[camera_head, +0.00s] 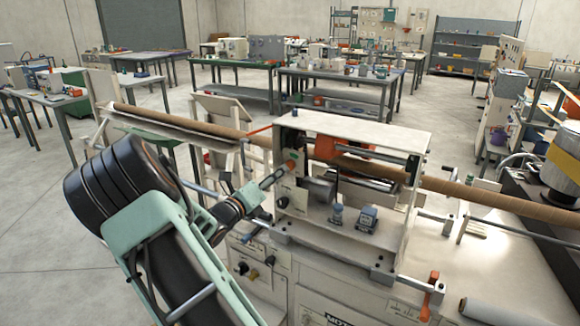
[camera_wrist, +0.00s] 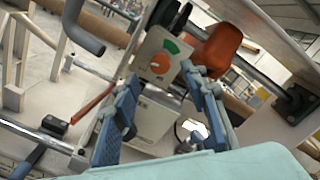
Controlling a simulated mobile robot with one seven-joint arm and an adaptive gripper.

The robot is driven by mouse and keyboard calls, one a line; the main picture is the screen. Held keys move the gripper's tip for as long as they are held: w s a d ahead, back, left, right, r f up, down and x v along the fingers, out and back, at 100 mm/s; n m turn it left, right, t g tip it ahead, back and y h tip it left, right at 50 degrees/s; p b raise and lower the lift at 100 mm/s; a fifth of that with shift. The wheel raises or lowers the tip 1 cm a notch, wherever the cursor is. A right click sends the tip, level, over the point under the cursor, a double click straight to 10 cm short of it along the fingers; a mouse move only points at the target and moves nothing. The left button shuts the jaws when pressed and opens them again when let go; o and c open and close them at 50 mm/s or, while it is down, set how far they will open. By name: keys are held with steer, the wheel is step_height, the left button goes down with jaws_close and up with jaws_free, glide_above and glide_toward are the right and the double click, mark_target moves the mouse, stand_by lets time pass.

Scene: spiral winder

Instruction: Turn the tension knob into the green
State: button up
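The tension knob (camera_wrist: 159,63) is a small orange-red round knob on a pale plate (camera_wrist: 150,88) in the wrist view. A green patch (camera_wrist: 171,46) lies just above it on the dial; I cannot make out where the knob points. My gripper (camera_wrist: 160,76) has its two blue-grey fingers spread apart, one on each side below the knob, with nothing between them. Contact with the knob is not visible. In the head view my gripper (camera_head: 278,175) reaches the left side panel of the winder (camera_head: 365,125), close to a small orange spot that looks like the knob (camera_head: 291,165).
A long brown tube (camera_head: 480,193) runs through the machine. An orange rounded part (camera_wrist: 216,48) stands right of the dial in the wrist view. A grey bent handle (camera_wrist: 82,28) is at upper left. Black knobs (camera_head: 242,267) sit on the lower front panel. Workbenches stand behind.

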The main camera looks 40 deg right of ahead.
mark_target(290, 165)
steer(key=x, duration=0.7)
steer(key=shift+d+p, duration=0.15)
steer(key=shift+p, duration=0.25)
jaws_close()
